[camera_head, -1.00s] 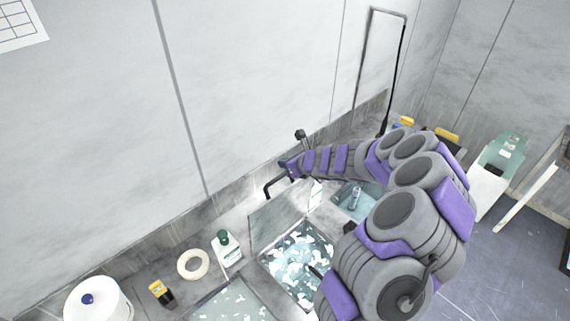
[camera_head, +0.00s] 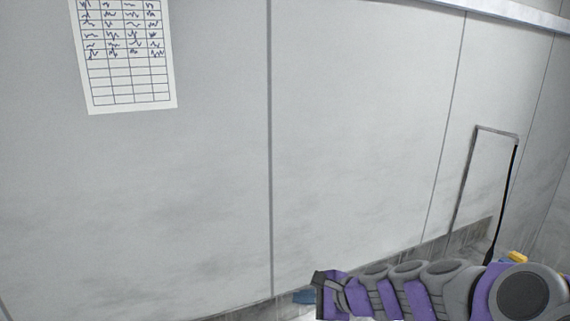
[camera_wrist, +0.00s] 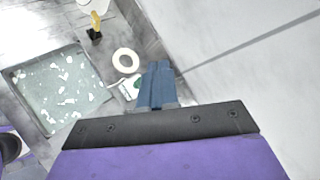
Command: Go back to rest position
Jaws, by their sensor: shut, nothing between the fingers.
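My gripper shows in the wrist view (camera_wrist: 158,72) as two blue-grey fingers pressed together with nothing between them.
The wrist view shows a basin with white flakes (camera_wrist: 57,90), a white ring (camera_wrist: 126,60), a green-and-white bottle (camera_wrist: 131,86) partly behind my fingers, and a yellow-and-black item (camera_wrist: 95,30). A wall sheet (camera_head: 125,60) and grey wall (camera_head: 350,130) fill the head view.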

